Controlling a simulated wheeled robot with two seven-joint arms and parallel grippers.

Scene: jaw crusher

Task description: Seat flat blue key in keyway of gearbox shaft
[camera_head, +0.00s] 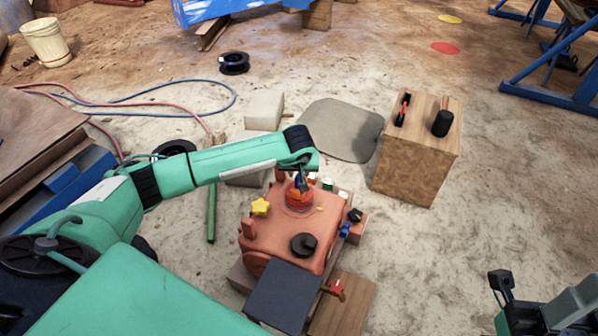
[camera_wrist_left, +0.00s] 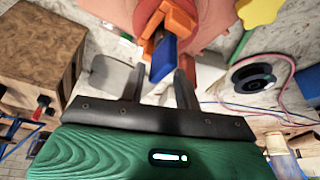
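The salmon-coloured gearbox (camera_head: 277,228) stands in the middle of the head view. An orange shaft (camera_head: 299,200) rises from its top and shows in the left wrist view (camera_wrist_left: 178,25). The flat blue key (camera_wrist_left: 163,60) lies against the shaft's orange end; how deep it sits in the keyway cannot be told. My left gripper (camera_wrist_left: 162,75) is at the shaft, its two dark fingers apart, with visible gaps on both sides of the key. It also shows in the head view (camera_head: 302,182), partly hidding the shaft. My right gripper (camera_head: 500,286) is at the lower right, away from the gearbox.
A yellow star knob (camera_head: 261,207) and a black knob (camera_head: 304,244) stick up from the gearbox. A dark panel (camera_head: 285,295) lies in front. A wooden box (camera_head: 415,165) stands to the right, and pale blocks (camera_head: 265,110) behind.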

